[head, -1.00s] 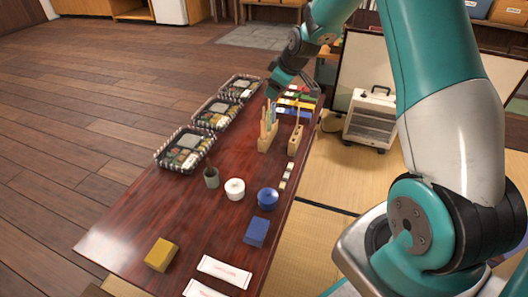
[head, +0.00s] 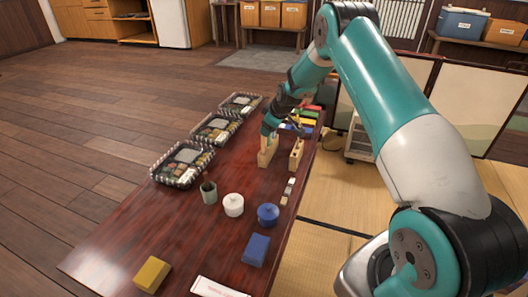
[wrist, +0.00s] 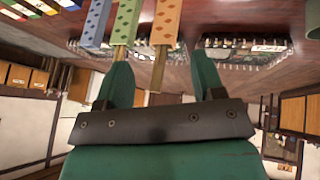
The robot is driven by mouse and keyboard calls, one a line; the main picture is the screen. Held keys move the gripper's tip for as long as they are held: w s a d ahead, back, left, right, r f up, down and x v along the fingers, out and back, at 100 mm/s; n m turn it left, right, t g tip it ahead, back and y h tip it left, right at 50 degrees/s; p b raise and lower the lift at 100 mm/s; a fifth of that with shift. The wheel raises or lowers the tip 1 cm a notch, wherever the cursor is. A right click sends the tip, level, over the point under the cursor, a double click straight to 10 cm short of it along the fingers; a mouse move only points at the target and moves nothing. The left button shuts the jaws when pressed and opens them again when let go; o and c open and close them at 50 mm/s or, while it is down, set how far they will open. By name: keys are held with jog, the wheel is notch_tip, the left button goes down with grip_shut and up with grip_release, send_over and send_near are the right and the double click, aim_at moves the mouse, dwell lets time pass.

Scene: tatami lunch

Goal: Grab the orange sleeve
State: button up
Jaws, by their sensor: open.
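A second wooden holder (head: 297,156) stands close right. Bento trays (head: 181,164) line the table's left side. A green cup (head: 209,193), white pot (head: 233,205), blue pot (head: 268,214), blue box (head: 256,249) and yellow box (head: 152,274) stand nearer. Coloured strips (head: 306,122) lie beyond.

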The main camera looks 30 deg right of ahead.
aim_at(264, 148)
jog(key=b+x, duration=0.1)
jog(key=x, duration=0.3)
jog(key=shift+a+f, duration=0.25)
grip_shut()
